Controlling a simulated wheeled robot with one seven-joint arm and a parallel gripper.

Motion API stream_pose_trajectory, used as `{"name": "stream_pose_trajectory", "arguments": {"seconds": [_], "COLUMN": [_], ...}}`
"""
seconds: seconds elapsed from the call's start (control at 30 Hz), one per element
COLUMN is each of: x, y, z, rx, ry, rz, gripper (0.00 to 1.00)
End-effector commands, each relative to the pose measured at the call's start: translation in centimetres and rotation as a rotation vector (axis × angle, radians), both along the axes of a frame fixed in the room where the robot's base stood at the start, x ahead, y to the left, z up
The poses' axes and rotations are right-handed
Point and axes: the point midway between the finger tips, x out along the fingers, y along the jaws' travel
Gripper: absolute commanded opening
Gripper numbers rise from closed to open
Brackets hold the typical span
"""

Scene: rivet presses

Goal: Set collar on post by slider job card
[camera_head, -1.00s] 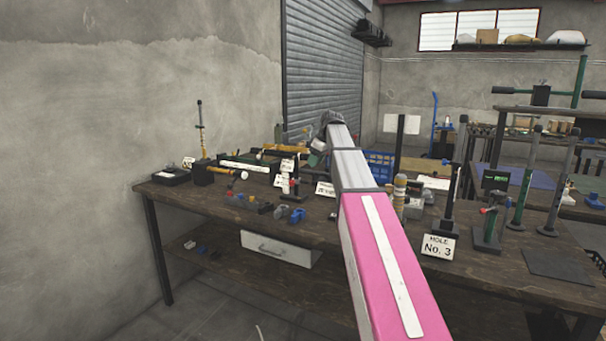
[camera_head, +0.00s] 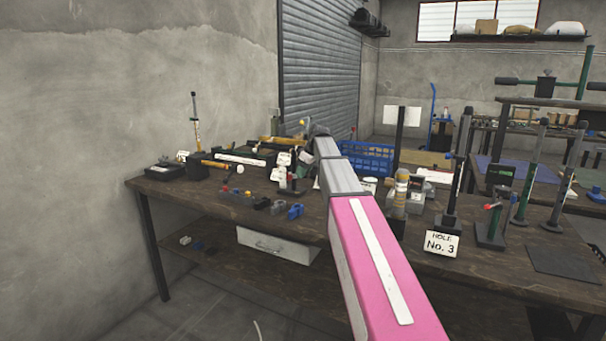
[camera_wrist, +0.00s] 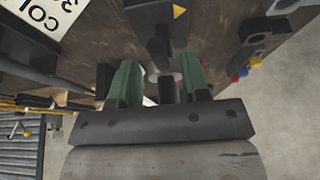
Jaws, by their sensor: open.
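In the wrist view my gripper (camera_wrist: 160,82) has its two green fingers apart. A dark upright part with a pale ring stands in the gap between them; I cannot tell whether they touch it. A black block with a yellow triangle (camera_wrist: 180,12) lies just beyond. In the head view, dark collar-like pieces (camera_head: 262,203) and a blue one (camera_head: 295,211) lie near the table's front edge. A tall black post (camera_head: 460,170) stands behind the card "HOLE No. 3" (camera_head: 441,244). My arm hides my fingers there.
The wooden workbench (camera_head: 340,220) also carries a striped bottle (camera_head: 400,190), a blue crate (camera_head: 368,158) and a red-topped stand (camera_head: 491,225). A black flat mat (camera_head: 563,260) lies at right.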

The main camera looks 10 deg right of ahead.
Motion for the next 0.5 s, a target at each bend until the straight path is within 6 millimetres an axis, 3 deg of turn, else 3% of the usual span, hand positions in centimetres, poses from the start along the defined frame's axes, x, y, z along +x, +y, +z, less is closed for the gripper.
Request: {"name": "stream_pose_trajectory", "arguments": {"seconds": [0.4,0.47,0.5], "x": [0.19,0.19,0.18], "y": [0.28,0.28,0.27], "z": [-0.78,-0.78,-0.78], "rx": [0.000,0.000,0.000], "ry": [0.000,0.000,0.000], "rz": [0.000,0.000,0.000], "gripper": [0.43,0.26,0.13]}}
